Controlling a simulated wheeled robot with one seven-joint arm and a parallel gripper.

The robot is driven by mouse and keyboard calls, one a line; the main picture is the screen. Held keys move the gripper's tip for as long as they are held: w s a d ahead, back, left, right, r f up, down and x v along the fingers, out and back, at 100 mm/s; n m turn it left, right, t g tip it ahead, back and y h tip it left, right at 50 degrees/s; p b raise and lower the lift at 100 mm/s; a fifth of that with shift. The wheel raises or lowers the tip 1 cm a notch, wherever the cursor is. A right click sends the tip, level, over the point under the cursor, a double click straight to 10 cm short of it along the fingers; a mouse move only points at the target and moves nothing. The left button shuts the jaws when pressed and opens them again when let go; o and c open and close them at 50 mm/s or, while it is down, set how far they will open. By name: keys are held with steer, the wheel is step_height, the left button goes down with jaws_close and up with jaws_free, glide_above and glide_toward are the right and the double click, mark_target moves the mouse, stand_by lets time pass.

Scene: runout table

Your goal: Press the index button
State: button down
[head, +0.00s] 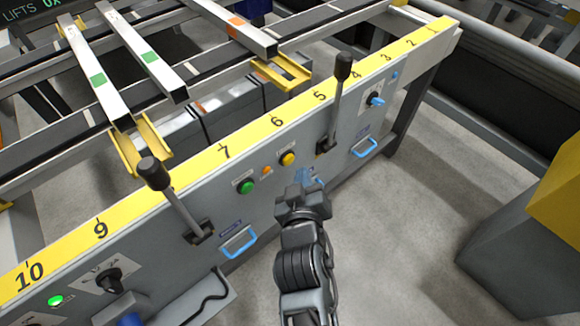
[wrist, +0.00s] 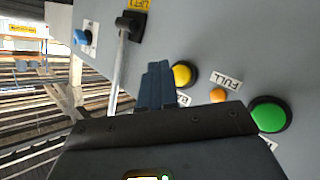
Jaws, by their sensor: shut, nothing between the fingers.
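A green button (head: 245,187) and a yellow button (head: 288,159) sit on the grey front panel (head: 340,170), under the yellow number strip. No readable label tells which one is the index button. My gripper (head: 308,178) is shut and empty in front of the panel, just right of and below the yellow button. In the wrist view my shut fingers (wrist: 157,82) appear just left of the yellow button (wrist: 184,75); I cannot tell whether they touch the panel. The green button (wrist: 268,114) is farther right there, its label mostly hidden by my gripper.
A small orange lamp (head: 266,170) sits between the buttons, beside a FULL label (wrist: 226,81). Black-knobbed levers stand left (head: 172,195) and right (head: 340,95) of my gripper. Blue handles (head: 239,242) and a blue knob (head: 376,99) project from the panel.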

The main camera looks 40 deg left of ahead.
steer(key=shift+a, duration=0.45)
steer(key=shift+a+b, duration=0.2)
steer(key=shift+b, duration=0.2)
stand_by(1.5)
steer(key=shift+a, duration=0.25)
